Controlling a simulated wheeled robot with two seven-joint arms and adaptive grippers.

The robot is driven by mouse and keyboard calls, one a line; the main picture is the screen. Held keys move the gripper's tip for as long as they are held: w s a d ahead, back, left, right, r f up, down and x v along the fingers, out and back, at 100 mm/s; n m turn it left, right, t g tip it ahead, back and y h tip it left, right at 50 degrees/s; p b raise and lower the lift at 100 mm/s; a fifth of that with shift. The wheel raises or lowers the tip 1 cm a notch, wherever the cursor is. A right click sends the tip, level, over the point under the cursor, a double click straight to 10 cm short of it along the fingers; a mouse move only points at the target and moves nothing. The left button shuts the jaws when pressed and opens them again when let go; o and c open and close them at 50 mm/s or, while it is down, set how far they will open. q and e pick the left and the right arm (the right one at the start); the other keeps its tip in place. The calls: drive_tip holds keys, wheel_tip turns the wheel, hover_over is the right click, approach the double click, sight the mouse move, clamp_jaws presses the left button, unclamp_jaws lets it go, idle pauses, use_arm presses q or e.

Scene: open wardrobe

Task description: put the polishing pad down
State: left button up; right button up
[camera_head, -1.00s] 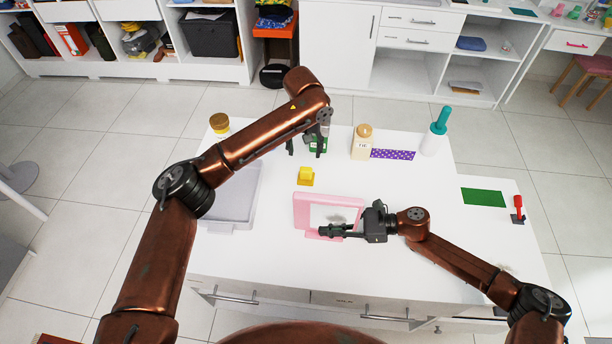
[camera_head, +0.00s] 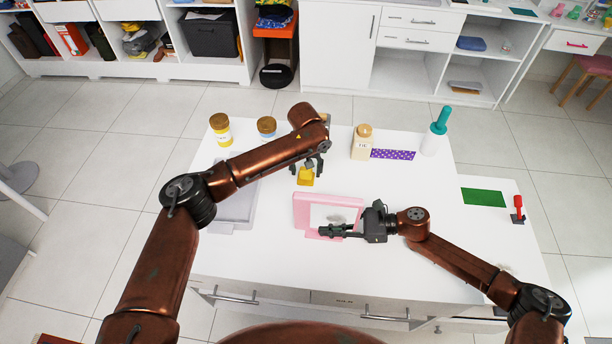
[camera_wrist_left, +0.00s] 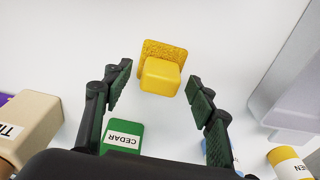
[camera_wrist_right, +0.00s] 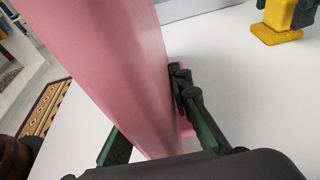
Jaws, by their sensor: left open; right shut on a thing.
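The yellow polishing pad (camera_head: 305,178), a block on a wider textured base, sits on the white table behind the pink frame. It also shows in the left wrist view (camera_wrist_left: 162,74) and at the upper right of the right wrist view (camera_wrist_right: 276,35). My left gripper (camera_head: 307,165) is open and empty, above and close to the pad. In the left wrist view the pad lies just beyond the gap between the fingertips. My right gripper (camera_head: 335,231) is shut on the edge of the pink-framed panel (camera_head: 302,213), which stands tilted on the table.
A grey tray (camera_head: 232,226) lies to the left. A yellow-labelled jar (camera_head: 221,131), a blue-labelled jar (camera_head: 267,127), a beige bottle (camera_head: 362,146) and a teal-topped bottle (camera_head: 434,136) stand behind. A green container (camera_wrist_left: 121,137) is near the left gripper.

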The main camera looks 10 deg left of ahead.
use_arm(q)
drive_tip(key=shift+c, duration=0.3)
drive_tip(key=c, duration=1.2)
wheel_tip(320, 180, up, 10)
drive_tip(key=shift+r, duration=0.1)
